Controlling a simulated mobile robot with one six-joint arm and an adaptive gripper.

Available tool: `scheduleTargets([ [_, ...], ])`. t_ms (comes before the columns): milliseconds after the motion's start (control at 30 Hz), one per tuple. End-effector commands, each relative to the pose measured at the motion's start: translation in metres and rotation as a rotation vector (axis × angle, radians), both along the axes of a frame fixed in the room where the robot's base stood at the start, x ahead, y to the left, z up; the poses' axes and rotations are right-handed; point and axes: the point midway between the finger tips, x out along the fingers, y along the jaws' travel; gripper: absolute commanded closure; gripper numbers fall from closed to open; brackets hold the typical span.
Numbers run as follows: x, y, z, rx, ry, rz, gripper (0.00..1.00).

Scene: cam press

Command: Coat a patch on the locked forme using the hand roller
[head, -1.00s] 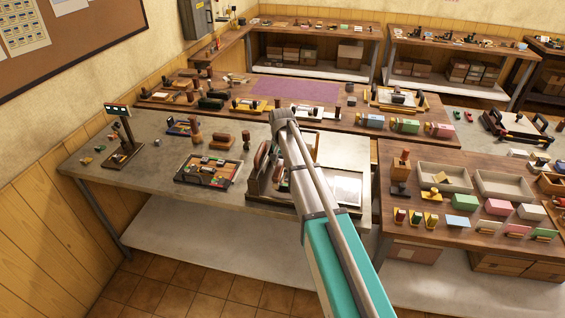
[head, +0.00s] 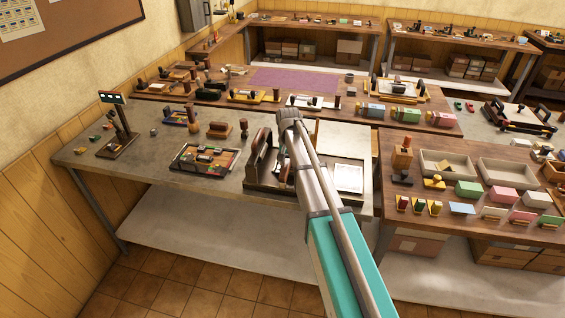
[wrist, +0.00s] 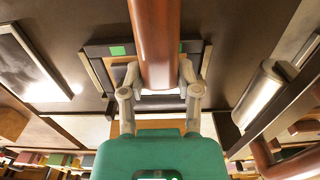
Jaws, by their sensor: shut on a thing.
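In the wrist view my gripper (wrist: 160,88) is shut on a reddish-brown, rounded wooden handle (wrist: 154,35), probably the hand roller's. Its far end runs out of the picture at the top, and no roller drum can be made out on it. Behind it lies a dark rectangular frame (wrist: 97,52) with green corner patches, partly covered by the handle. Whether this is the locked forme I cannot tell. In the head view a black frame with coloured blocks (head: 205,159) lies on the grey bench, left of my arm. My gripper is hidden behind my arm there.
A press with upright brown handles (head: 262,152) and a white sheet (head: 348,177) stands beside my arm. A metal cylinder (wrist: 262,88) is right of the gripper in the wrist view. The grey bench (head: 100,165) has bare room there.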

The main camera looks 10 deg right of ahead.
Motion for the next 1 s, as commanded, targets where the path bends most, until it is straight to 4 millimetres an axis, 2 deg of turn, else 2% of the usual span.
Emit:
scheduleTargets([
  [433, -0.004, -0.031, 0.000, 0.000, 0.000, 0.009, 0.96],
  [1000, 0.001, 0.018, 0.000, 0.000, -0.001, 0.008, 0.96],
])
